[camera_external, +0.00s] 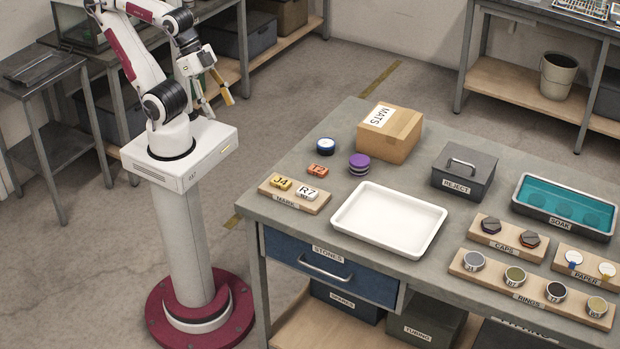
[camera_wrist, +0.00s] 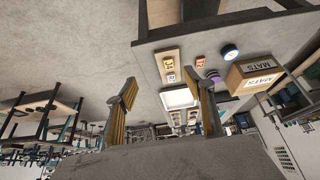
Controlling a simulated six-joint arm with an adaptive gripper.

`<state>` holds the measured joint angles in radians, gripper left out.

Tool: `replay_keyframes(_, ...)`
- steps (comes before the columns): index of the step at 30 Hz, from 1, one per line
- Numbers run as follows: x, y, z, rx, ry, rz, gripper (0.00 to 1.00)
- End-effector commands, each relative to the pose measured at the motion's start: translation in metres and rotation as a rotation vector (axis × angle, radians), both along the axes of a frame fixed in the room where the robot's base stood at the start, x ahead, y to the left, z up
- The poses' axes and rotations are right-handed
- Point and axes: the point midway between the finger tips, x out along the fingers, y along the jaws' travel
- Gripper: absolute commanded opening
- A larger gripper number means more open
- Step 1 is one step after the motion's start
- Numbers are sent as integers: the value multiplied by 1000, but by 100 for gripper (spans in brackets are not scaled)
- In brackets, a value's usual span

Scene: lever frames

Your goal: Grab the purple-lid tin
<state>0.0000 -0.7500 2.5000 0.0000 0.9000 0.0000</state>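The purple-lid tin (camera_external: 359,164) stands on the grey workbench, just left of the MATS cardboard box. It is a short round tin with a purple top and a dark band with a pale stripe on its side. It also shows small in the wrist view (camera_wrist: 214,75), partly hidden by a finger. My gripper (camera_external: 219,108) hangs in the air left of the bench, well away from the tin. In the wrist view its two yellow-padded fingers (camera_wrist: 164,84) are spread apart with nothing between them.
A white tray (camera_external: 388,219) lies in front. The MARK board (camera_external: 295,195) is near the left edge.

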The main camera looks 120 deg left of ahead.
Motion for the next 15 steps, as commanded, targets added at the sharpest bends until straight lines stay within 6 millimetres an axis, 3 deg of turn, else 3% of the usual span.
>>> replay_keyframes(15,7,-1,0,-7,-7,1,62)
